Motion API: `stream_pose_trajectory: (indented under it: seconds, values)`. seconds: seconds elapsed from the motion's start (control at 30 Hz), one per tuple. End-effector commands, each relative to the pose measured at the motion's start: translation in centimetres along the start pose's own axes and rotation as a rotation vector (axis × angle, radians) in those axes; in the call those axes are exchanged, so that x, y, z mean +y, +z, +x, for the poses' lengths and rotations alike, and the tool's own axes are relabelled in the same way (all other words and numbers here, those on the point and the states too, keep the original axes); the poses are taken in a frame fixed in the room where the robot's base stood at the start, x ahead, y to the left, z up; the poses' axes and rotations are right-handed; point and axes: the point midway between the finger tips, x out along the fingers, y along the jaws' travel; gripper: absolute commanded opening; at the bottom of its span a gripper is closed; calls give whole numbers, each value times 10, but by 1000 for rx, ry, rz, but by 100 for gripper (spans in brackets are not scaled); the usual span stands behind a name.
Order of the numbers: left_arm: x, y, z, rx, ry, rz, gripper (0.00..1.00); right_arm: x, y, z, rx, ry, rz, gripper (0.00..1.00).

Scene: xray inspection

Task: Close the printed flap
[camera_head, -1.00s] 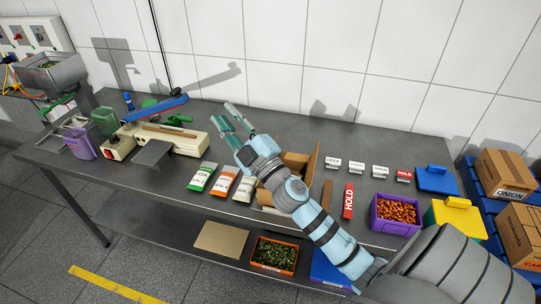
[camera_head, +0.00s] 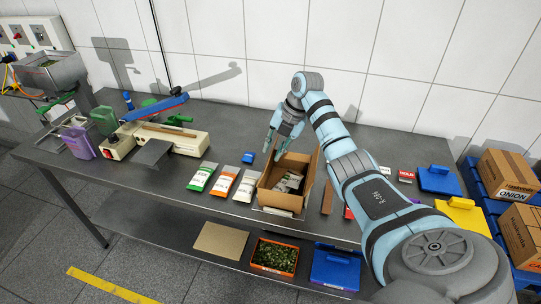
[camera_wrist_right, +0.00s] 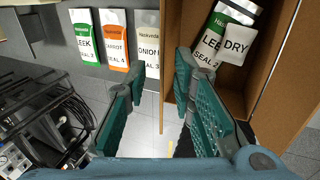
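An open brown carton (camera_head: 279,201) stands on the steel table and holds several pouches. A tall brown flap (camera_head: 313,168) stands upright along its right side. I can make out no print on the flaps, so I cannot tell which is the printed one. My right gripper (camera_head: 273,152) points down at the carton's back left corner. Its two teal fingers (camera_wrist_right: 160,105) are apart in the right wrist view, with a brown carton panel (camera_wrist_right: 171,50) beyond the right finger. I cannot tell whether they touch the carton. My left gripper is out of view.
Green, orange and grey-white labelled pouches (camera_head: 223,183) lie left of the carton. A small blue object (camera_head: 248,157) lies behind them. A brown strip (camera_head: 327,197) lies to its right. A sealing machine (camera_head: 165,135) stands further left. Blue (camera_head: 438,181) and yellow (camera_head: 462,217) lidded items are at right.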

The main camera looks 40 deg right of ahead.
Motion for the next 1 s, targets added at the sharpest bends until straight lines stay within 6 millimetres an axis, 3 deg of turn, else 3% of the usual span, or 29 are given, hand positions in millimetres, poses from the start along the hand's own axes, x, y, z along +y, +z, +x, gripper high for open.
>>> stream_pose_trajectory:
  seconds: [0.1,0.23,0.47,0.6,1.0]
  values:
    - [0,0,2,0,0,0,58,0,0,22,2,1,0,23]
    - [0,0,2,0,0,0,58,0,0,32,-1,0,-2,23]
    - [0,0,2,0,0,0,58,1,0,33,-1,0,-3,22]
    - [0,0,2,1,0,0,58,0,0,33,-1,1,-3,0]
    - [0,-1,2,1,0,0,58,-2,0,33,-1,18,-2,0]
